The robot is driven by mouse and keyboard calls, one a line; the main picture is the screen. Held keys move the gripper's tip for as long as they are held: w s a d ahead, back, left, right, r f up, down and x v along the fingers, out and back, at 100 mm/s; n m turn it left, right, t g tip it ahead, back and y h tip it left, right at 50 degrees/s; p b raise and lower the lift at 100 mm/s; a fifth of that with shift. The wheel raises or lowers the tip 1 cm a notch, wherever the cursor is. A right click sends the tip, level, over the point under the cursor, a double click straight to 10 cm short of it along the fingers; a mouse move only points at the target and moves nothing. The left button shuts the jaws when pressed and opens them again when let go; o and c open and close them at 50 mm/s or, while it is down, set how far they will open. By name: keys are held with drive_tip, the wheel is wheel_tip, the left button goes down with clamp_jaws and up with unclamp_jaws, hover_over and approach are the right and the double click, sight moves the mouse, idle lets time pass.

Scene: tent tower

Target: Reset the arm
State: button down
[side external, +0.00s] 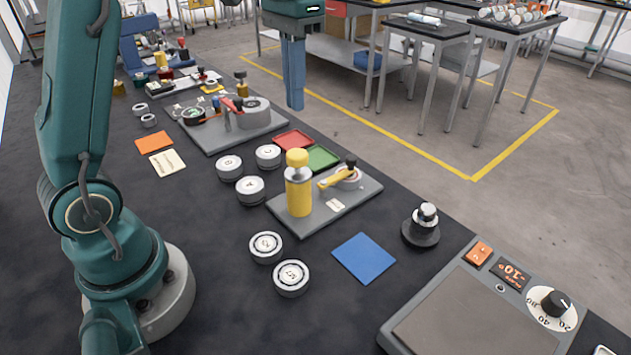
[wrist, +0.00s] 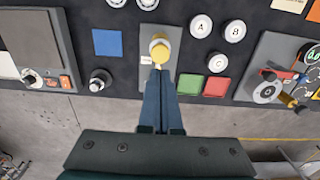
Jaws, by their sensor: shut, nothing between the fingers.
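My gripper (side external: 294,82) hangs at the top centre of the side external view, past the table's far edge, fingers pointing down. In the wrist view its two blue fingers (wrist: 160,100) lie together, shut and empty. In the side external view it is well apart from the things on the table. My teal arm fills the left of that view. A yellow post with a round knob (side external: 298,190) stands upright on a grey plate (side external: 318,215). A yellow lever (side external: 335,178) sits beside it on the same plate.
White-topped discs (side external: 250,190), a blue square (side external: 364,258), red (side external: 293,141) and green (side external: 322,158) squares lie around the plate. Another fixture plate (side external: 230,125) is farther back. Open floor lies beyond the table.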

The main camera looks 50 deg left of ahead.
drive_tip(key=s+d+r+t, duration=0.3)
drive_tip(key=s, duration=0.5)
drive_tip(key=s+d+f+t, duration=0.1)
drive_tip(key=s+f, duration=0.3)
drive_tip(key=f, duration=0.4)
drive_tip(key=shift+s+f+t, duration=0.25)
drive_tip(key=shift+s+t, duration=0.15)
drive_tip(key=shift+t, duration=0.4)
